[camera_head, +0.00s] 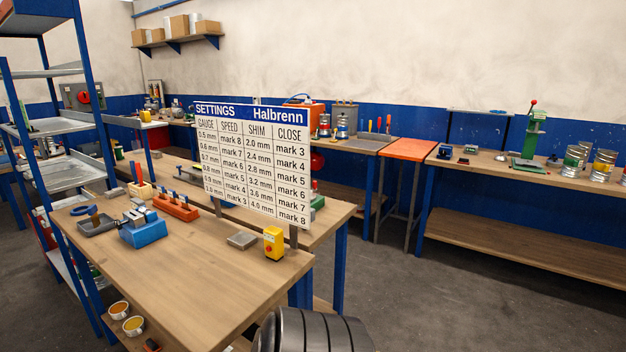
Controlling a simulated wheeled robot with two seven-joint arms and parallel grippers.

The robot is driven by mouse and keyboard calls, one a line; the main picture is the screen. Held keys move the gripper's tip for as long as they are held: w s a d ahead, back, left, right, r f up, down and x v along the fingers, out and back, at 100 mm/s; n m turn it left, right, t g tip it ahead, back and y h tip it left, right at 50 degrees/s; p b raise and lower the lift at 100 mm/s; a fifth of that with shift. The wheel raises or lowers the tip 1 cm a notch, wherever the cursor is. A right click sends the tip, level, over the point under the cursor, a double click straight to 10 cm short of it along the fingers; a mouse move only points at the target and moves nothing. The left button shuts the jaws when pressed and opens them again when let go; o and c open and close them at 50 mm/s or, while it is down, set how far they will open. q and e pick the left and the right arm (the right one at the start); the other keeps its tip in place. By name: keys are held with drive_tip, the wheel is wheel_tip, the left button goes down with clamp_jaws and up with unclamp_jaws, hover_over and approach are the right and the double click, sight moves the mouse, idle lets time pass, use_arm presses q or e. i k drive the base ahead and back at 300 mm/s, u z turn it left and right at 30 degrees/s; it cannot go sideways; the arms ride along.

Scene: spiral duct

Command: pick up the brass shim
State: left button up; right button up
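I cannot make out a brass shim for certain in the head view. The near wooden bench (190,275) carries several small items. An orange rack (175,207) with upright pieces stands near the middle of it. A blue device (142,230) with a metal top is in front of the rack. A small flat grey tray or plate (242,240) lies toward the right, with nothing clearly visible on it. A grey open tray (97,224) is at the left. Neither of my grippers is in view.
A settings board (250,160) stands along the bench's back. A yellow box (273,242) with a red button is near the right corner. A dark ribbed cylinder (315,330) shows at the bottom edge. Blue shelving (85,95) rises at left. The bench's front middle is clear.

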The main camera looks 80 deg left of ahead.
sight(159, 189)
drive_tip(key=u, duration=1.9)
drive_tip(key=i, duration=5.7)
drive_tip(key=u, duration=2.85)
drive_tip(key=i, duration=2.75)
drive_tip(key=z, duration=0.05)
